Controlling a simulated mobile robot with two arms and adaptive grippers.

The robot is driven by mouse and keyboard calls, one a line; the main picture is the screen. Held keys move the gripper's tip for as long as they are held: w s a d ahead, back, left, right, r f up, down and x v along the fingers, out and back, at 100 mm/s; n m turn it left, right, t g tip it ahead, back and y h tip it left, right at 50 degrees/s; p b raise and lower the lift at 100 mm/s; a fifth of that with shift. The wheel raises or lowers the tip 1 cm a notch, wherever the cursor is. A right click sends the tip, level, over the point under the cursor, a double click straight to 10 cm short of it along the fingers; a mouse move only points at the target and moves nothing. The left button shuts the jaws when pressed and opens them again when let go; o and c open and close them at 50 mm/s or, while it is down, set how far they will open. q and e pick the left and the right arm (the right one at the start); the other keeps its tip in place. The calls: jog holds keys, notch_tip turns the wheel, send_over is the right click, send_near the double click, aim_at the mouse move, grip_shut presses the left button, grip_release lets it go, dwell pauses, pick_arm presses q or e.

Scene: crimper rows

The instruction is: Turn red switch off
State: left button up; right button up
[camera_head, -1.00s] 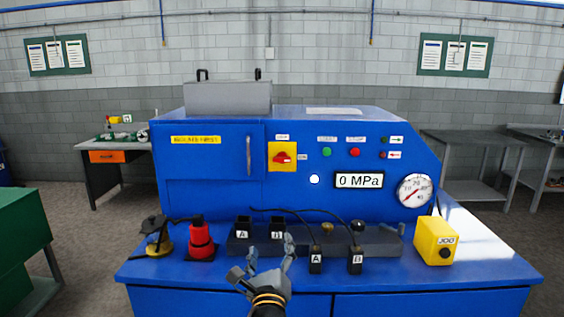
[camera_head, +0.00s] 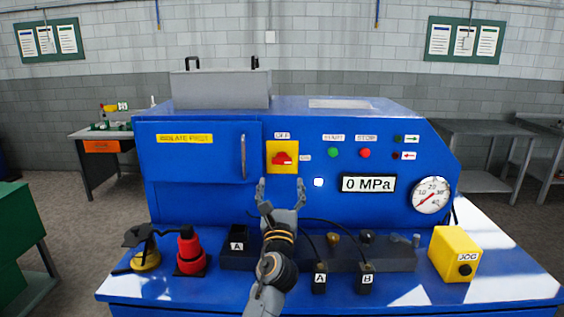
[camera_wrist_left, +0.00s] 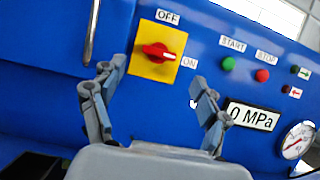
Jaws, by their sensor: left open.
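The red switch (camera_head: 282,158) is a rotary knob on a yellow plate (camera_head: 283,147) on the front of the blue machine. An OFF label sits above the plate and an ON label at its right. In the left wrist view the red knob (camera_wrist_left: 156,51) lies roughly sideways, with its narrow end towards ON. My left gripper (camera_head: 281,185) is open and empty, just below the plate in the head view. In the left wrist view its two fingers (camera_wrist_left: 154,88) stand spread, below and to either side of the knob, not touching it. My right gripper is not in view.
Right of the switch are a green START button (camera_head: 333,152), a red STOP button (camera_head: 365,153), a 0 MPa display (camera_head: 368,184) and a gauge (camera_head: 431,195). A vertical door handle (camera_head: 243,157) is at the left. A red tool (camera_head: 190,252) and a yellow JOG box (camera_head: 455,254) stand on the ledge.

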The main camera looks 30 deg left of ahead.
aim_at(282, 164)
pick_arm(q)
jog(key=x, duration=0.4)
jog(key=shift+w+a+f, duration=0.15)
jog(key=shift+w, duration=0.05)
jog(key=shift+p+x, duration=0.3)
jog(key=shift+x, duration=0.85)
jog(key=shift+w+a, duration=0.1)
jog(key=shift+w, duration=0.15)
jog(key=shift+w+a+r, duration=0.2)
jog(key=shift+w, duration=0.1)
jog(key=shift+c, duration=0.7)
jog(key=c, duration=1)
jog(key=shift+d, duration=0.1)
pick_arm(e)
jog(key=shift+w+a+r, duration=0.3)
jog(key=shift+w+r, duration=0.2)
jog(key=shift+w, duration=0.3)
